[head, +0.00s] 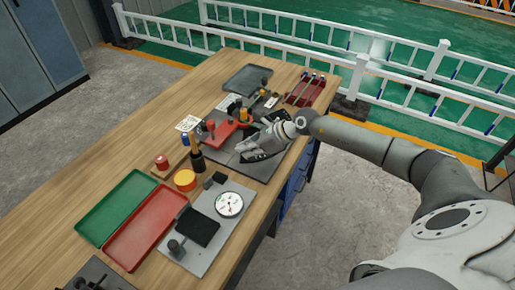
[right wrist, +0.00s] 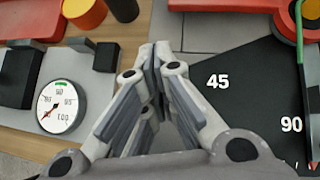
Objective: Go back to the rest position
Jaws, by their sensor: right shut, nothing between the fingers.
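My right gripper (head: 244,151) is over the bench, low above a grey plate with a black angle board (right wrist: 238,90) marked 45 and 90. In the right wrist view its two fingers (right wrist: 156,52) meet at the tips, with nothing between them. My right arm reaches in from the right side of the head view. My left gripper is in neither view.
The wooden bench (head: 130,190) carries a red tool (head: 224,130), a dial gauge (head: 229,204), an orange-yellow round container (head: 185,180), a green tray (head: 117,205) and a red tray (head: 145,228). A white railing (head: 300,62) stands behind. The bench's far left is bare.

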